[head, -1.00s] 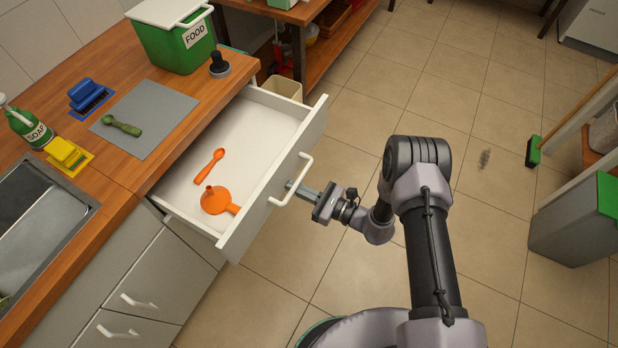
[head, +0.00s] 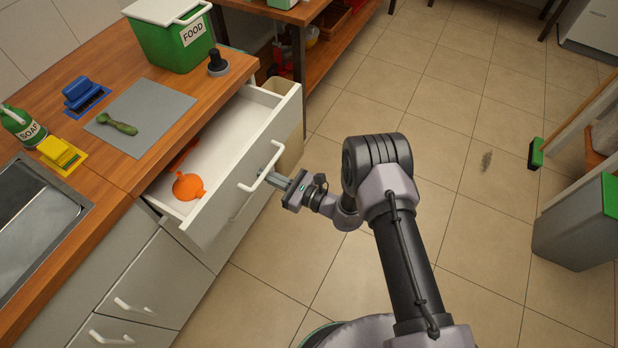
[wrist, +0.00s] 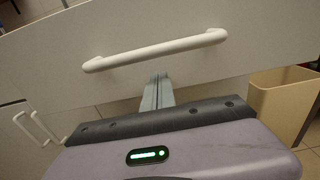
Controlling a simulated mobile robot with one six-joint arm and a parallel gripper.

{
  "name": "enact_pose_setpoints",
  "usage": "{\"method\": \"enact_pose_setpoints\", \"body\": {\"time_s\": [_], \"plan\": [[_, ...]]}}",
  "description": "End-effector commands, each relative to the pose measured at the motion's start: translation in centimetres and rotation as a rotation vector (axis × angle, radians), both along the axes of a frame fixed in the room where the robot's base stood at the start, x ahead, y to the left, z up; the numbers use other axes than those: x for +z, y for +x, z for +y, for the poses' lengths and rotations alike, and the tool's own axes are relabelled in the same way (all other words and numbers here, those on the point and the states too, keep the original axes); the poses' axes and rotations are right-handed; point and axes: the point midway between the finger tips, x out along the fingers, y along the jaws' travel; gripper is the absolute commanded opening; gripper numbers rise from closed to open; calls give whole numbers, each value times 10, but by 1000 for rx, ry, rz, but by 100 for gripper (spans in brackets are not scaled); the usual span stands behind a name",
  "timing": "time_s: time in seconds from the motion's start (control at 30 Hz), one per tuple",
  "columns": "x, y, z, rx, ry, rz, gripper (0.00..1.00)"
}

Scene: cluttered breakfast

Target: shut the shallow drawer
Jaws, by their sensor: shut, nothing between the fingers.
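The shallow drawer (head: 222,198) is the top drawer under the wooden counter and stands partly open. An orange funnel (head: 188,186) lies inside it, with part of an orange spoon (head: 184,157) showing behind, partly under the counter edge. The drawer has a white bar handle (head: 262,170), which also spans the wrist view (wrist: 155,50). My gripper (head: 273,174) is shut and empty at the drawer front, by the handle. In the wrist view its fingers (wrist: 157,90) reach the front panel just under the handle. I cannot tell whether the tips press on the panel.
A beige bin (head: 292,125) stands on the floor beside the drawer's far end. The counter holds a green food bin (head: 172,40), a grey mat (head: 146,112) and a soap bottle (head: 22,125). Lower drawers (head: 150,285) are closed.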

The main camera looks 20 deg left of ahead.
Motion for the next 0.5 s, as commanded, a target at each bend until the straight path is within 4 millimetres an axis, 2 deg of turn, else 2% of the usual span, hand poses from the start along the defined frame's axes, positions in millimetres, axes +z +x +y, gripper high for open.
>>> {"method": "enact_pose_setpoints", "body": {"time_s": [0.5], "plan": [[0,3,47,1,1,-1,0]]}}
